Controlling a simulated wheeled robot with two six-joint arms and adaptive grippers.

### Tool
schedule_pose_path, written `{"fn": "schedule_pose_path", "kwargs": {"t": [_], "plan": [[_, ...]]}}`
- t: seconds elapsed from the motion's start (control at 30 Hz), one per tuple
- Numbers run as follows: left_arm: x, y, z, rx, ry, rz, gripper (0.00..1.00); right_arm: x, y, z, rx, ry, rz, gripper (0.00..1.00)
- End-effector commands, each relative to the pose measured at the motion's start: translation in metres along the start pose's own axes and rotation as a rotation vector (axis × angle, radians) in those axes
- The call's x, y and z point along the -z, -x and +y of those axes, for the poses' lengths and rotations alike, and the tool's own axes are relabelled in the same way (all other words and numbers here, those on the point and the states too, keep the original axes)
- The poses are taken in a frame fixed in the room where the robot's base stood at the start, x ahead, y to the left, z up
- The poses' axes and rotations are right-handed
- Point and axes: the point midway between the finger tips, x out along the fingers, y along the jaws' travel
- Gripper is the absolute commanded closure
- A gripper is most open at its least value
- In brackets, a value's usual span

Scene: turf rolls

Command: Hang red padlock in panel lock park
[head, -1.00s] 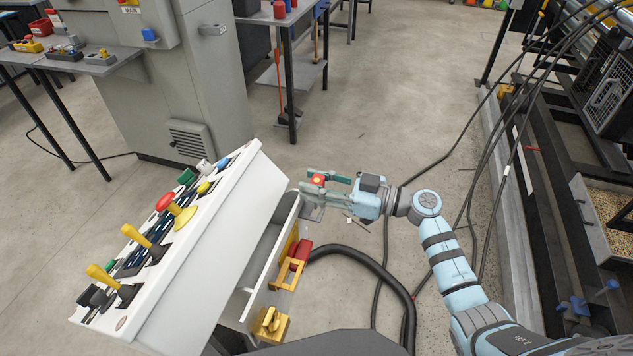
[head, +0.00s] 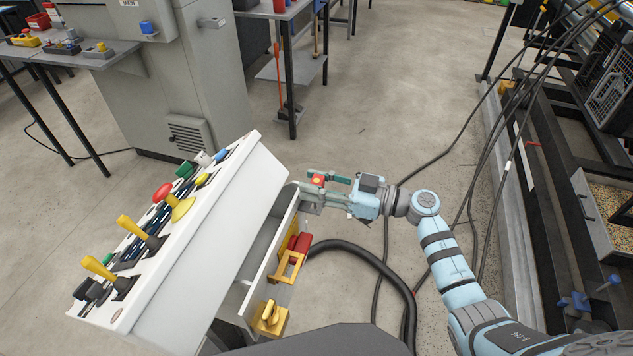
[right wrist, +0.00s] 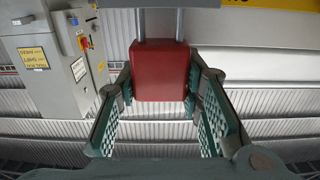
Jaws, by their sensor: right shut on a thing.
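My right gripper (head: 322,188) is beside the upper end of the open front compartment of the white control console (head: 215,240). In the right wrist view, the red padlock (right wrist: 160,70) is between its green-padded fingers, which are shut on it. Its two shackle bars (right wrist: 160,20) run up towards a grey edge at the top of that view. A yellow bracket (head: 290,266) with a red block (head: 301,243) is on the compartment's outer panel. My left gripper is not in view.
A yellow fitting (head: 270,318) sits lower on the same panel. The console top carries yellow levers (head: 130,228) and a red button (head: 163,192). A thick black hose (head: 375,265) curves on the floor below my arm. Open floor lies behind the gripper.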

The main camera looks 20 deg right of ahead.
Motion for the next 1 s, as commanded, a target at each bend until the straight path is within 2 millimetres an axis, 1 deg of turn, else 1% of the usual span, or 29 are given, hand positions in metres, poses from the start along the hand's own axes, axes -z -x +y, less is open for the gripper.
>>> {"fn": "schedule_pose_path", "kwargs": {"t": [0.87, 0.9, 0.97, 1.0], "plan": [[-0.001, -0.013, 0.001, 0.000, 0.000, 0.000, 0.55, -0.022, 0.000, 0.000, 0.000, 0.000, 0.001, 0.97], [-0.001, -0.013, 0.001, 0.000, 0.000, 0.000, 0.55, -0.021, 0.000, 0.000, 0.000, 0.001, 0.001, 0.60], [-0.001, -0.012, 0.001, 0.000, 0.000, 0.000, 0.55, -0.021, 0.000, 0.000, 0.000, 0.000, 0.001, 0.50], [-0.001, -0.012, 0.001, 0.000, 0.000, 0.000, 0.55, -0.021, 0.000, 0.000, 0.000, 0.000, 0.001, 0.44]]}}
